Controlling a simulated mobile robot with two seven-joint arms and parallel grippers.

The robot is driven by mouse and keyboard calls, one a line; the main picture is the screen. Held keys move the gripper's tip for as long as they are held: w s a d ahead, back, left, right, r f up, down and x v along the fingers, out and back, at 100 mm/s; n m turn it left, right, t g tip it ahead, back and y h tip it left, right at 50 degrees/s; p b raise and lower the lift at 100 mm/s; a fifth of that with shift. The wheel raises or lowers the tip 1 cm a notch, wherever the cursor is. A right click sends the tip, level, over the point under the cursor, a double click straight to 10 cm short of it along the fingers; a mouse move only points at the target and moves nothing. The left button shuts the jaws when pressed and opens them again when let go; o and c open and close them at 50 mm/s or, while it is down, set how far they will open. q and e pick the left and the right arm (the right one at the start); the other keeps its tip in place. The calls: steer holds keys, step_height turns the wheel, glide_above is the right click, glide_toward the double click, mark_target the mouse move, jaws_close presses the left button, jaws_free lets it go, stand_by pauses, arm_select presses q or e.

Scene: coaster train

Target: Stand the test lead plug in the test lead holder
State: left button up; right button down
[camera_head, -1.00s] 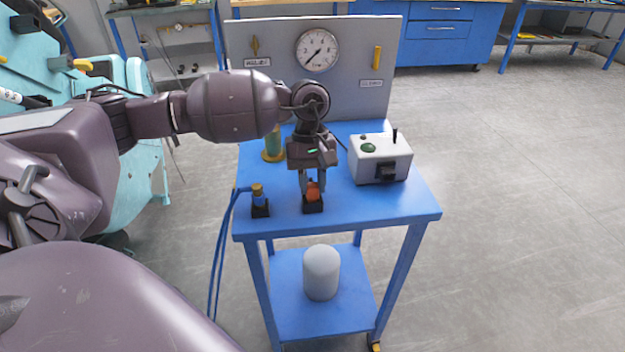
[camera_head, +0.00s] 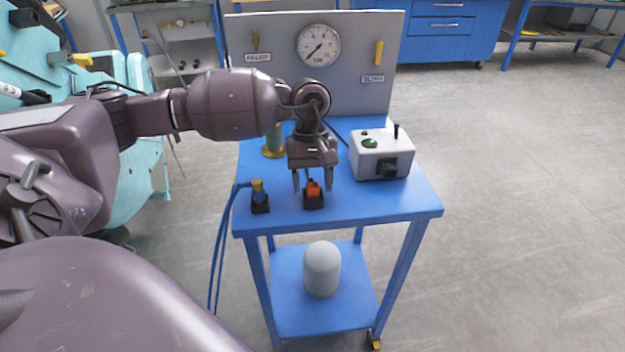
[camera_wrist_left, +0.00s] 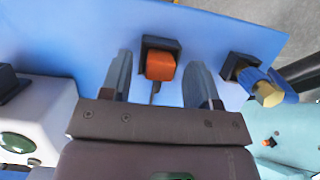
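The orange test lead plug (camera_head: 313,188) stands in a small black holder (camera_head: 313,202) near the front edge of the blue cart top. In the left wrist view the orange plug (camera_wrist_left: 160,66) sits in front of the black holder (camera_wrist_left: 162,44), between my spread fingers. My left gripper (camera_head: 313,189) is open, with one finger on each side of the plug and a gap to it. In the wrist view the left gripper (camera_wrist_left: 163,80) also shows open and empty. My right gripper is not in view.
A second black holder (camera_head: 260,208) with a brass-and-blue hose fitting (camera_head: 258,192) stands to the left. A white box (camera_head: 380,158) with a green button and black lever stands to the right. A gauge panel (camera_head: 350,90) rises at the back.

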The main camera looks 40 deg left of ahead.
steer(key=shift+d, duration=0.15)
arm_select(q)
steer(key=v, duration=0.2)
steer(key=shift+w+a+r, duration=0.1)
steer(key=shift+w+r, duration=0.05)
steer(key=shift+r, duration=0.1)
steer(key=v, duration=0.8)
steer(key=shift+r, duration=0.15)
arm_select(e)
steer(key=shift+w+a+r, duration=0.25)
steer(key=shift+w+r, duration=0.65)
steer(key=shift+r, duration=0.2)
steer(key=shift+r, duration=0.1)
